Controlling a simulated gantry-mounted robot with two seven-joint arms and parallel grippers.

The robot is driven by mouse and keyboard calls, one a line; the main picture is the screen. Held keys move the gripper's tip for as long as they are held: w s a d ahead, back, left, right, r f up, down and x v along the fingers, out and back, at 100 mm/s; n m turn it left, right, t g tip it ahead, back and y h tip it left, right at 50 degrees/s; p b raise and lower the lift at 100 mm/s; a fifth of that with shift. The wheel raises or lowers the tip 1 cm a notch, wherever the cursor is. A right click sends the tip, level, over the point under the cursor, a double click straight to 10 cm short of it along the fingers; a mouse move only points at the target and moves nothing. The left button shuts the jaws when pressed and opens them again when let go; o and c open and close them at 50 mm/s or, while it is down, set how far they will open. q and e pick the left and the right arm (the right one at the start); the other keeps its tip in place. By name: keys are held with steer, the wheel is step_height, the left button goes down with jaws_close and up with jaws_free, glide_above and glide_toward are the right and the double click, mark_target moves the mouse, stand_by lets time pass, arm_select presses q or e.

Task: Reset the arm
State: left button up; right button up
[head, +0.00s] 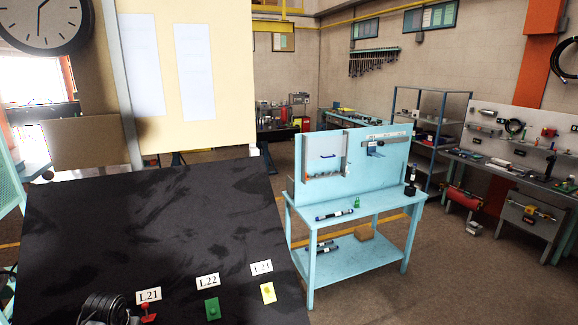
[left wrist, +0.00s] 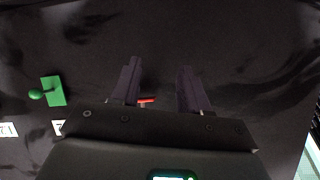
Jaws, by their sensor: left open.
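My left gripper (left wrist: 160,66) shows in the left wrist view with its two dark fingers spread apart and nothing between the tips. Behind and between the fingers, a small red part (left wrist: 147,101) is partly hidden by the gripper body. A green fitting with a round knob (left wrist: 52,91) is to the left of the fingers on the dark panel. In the head view, a red fitting (head: 148,312) is below label L21, a green one (head: 212,309) below L22 and a yellow one (head: 268,292) below L24. My right gripper is not in view.
The black panel (head: 150,220) fills the lower left. A dark ribbed thing (head: 104,308), unclear what, is beside the red fitting. A light-blue workbench (head: 345,265) stands to the right, with grey shelving (head: 425,115) behind. The panel's upper part is clear.

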arm_select(q)
steer(key=s+d+f+m+p, duration=0.1)
steer(key=s+d+f, duration=0.15)
steer(key=s, duration=0.25)
steer(key=s+d+f+m+p, duration=0.1)
steer(key=s+d+f, duration=0.1)
steer(key=s+d, duration=0.25)
steer(key=s+d+r+p, duration=0.1)
steer(key=s+d, duration=0.4)
steer(key=s, duration=0.3)
steer(key=s+d+r+m+h+p, duration=0.1)
steer(key=s+d+r+p, duration=0.1)
steer(key=s+d, duration=0.3)
steer(key=s+d+r+p, duration=0.1)
steer(key=s+d, duration=0.4)
steer(key=s, duration=0.8)
steer(key=shift+d+r+m+t+h+p, duration=0.3)
steer(key=shift+d+r+m+h+p, duration=0.05)
steer(key=shift+m+h+p, duration=0.1)
